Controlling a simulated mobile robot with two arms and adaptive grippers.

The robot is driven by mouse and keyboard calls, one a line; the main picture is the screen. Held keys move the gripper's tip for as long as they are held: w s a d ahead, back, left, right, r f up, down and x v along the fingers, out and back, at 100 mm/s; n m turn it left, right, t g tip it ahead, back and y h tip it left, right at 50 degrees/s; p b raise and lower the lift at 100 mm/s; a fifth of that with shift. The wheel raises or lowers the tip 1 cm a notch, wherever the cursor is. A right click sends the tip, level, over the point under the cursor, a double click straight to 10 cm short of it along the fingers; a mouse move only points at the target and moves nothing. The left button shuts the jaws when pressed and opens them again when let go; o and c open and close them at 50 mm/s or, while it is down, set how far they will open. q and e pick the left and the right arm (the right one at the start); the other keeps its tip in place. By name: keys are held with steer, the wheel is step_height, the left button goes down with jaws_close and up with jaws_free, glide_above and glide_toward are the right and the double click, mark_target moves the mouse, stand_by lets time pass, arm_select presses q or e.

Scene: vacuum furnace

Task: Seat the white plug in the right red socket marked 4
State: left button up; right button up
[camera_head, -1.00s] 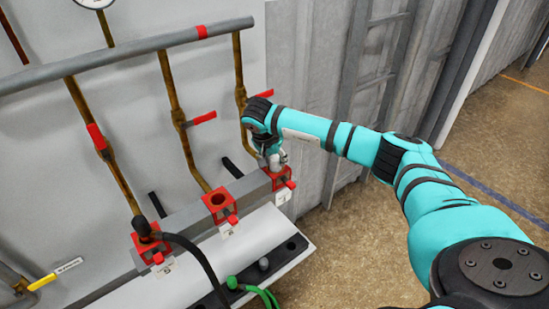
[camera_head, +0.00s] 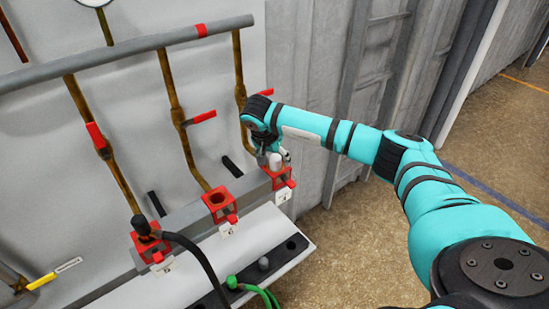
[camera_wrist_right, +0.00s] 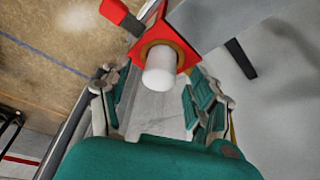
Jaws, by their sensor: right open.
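The white plug (camera_wrist_right: 159,76) stands in the brass-ringed opening of the right red socket (camera_wrist_right: 172,42) in the right wrist view. Its rounded end points toward my wrist; how deep it sits cannot be told. In the head view the plug (camera_head: 275,163) shows small above that socket (camera_head: 279,180), at the right end of the grey rail. My right gripper (camera_wrist_right: 160,88) is open, its fingers spread on either side of the plug with gaps. In the head view my right gripper (camera_head: 268,153) is just above the socket, partly hiding the plug. My left gripper is out of view.
A middle red socket (camera_head: 218,201) stands empty. A left red socket (camera_head: 151,249) holds a black plug with a black hose (camera_head: 190,248). Below lies a black strip (camera_head: 290,246) with a green plug (camera_head: 233,283). Brass pipes with red valve handles (camera_head: 202,118) run behind.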

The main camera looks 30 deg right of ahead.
steer(key=v, duration=1.1)
steer(key=shift+a, duration=0.1)
